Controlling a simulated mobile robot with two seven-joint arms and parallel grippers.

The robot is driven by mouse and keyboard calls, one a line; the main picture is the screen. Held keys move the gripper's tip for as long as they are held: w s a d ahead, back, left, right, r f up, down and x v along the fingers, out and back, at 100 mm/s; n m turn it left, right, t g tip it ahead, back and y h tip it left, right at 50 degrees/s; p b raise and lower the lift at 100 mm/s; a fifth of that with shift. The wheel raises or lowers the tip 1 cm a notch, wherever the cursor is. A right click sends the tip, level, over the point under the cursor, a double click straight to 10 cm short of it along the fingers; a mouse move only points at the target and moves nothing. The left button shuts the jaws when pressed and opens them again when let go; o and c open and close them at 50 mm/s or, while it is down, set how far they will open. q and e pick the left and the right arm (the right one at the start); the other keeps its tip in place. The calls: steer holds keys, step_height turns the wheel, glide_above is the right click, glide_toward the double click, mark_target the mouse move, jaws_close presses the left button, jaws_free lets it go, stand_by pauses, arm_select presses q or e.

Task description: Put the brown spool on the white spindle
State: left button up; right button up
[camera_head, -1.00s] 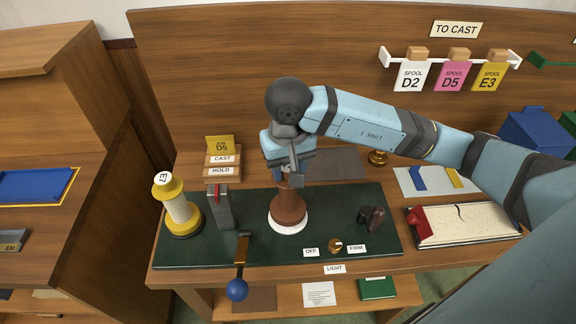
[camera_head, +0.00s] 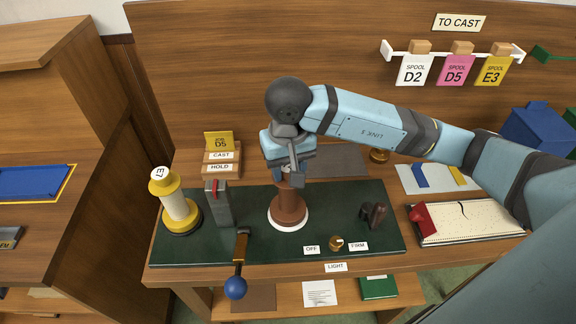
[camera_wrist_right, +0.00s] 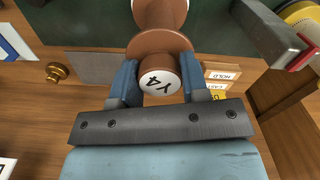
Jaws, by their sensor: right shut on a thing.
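The brown spool (camera_head: 289,208) stands upright over the white round base of the spindle (camera_head: 302,225), whose rim shows around the spool's lower flange. The spindle's post is hidden inside or behind the spool, and I cannot tell whether the spool rests fully on the base. My right gripper (camera_head: 291,180) is above it and shut on the spool's top knob. In the right wrist view the brown spool (camera_wrist_right: 160,45), with a white cap marked Y4, sits between the two blue fingers of my gripper (camera_wrist_right: 158,88). My left gripper is not in view.
A yellow and white spool marked E7 (camera_head: 175,205) stands at the left, beside a grey post (camera_head: 218,203). A lever with a blue knob (camera_head: 236,287) is at the front edge. A dark brown piece (camera_head: 373,214) and a brass knob (camera_head: 336,242) are to the right.

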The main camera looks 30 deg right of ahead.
steer(key=shift+f, duration=0.2)
steer(key=o, duration=1.3)
steer(key=shift+r+p, duration=0.55)
steer(key=shift+r, duration=2.55)
